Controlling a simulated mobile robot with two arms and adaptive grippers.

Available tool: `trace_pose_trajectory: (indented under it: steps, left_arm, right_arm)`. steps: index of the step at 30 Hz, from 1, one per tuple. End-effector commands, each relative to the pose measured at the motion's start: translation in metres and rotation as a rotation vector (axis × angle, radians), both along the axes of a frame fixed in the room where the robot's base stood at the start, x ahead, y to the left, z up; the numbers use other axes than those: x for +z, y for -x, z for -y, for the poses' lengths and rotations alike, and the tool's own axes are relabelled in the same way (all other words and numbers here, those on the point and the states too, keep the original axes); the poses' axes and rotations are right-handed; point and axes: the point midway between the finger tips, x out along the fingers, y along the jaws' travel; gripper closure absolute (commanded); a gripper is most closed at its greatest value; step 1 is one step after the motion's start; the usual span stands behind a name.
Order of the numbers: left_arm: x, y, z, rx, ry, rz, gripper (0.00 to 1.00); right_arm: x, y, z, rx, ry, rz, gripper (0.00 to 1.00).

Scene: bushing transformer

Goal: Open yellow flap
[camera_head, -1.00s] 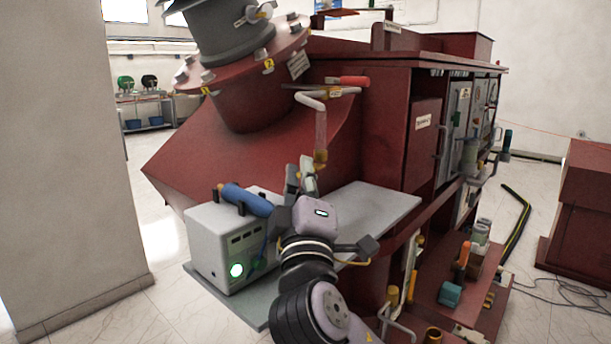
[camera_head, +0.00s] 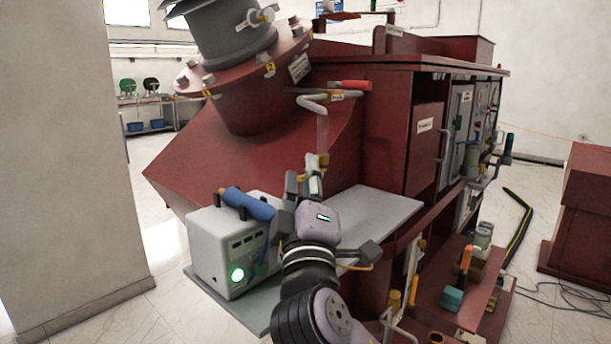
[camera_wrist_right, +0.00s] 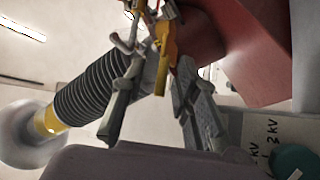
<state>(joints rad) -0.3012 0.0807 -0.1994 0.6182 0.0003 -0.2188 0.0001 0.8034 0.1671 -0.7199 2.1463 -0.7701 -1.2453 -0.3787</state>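A yellow flap (camera_wrist_right: 165,45) shows in the right wrist view, at the end of a metal pipe. My left gripper is not in view.
A grey box with a blue cylinder on top (camera_head: 228,250) stands on a grey shelf (camera_head: 375,215) beside my arm. The red transformer housing (camera_head: 380,110) rises behind. A ribbed bushing (camera_wrist_right: 85,95) shows in the wrist view. A lower shelf at right holds small items.

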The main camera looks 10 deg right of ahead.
Motion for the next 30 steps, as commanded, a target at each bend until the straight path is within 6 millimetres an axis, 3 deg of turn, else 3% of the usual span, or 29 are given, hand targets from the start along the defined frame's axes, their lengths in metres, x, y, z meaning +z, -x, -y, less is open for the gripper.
trace_pose_trajectory:
  steps: [16,21,30]
  left_arm:
    - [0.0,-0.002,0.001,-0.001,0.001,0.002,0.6]
    - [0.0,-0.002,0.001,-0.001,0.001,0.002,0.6]
    - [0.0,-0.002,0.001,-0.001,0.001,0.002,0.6]
  right_arm:
    - [-0.04,0.09,-0.014,0.003,-0.002,-0.001,0.72]
    - [-0.045,0.103,-0.015,0.0,-0.002,0.001,0.72]
    - [-0.045,0.105,-0.016,0.0,-0.002,0.002,0.72]
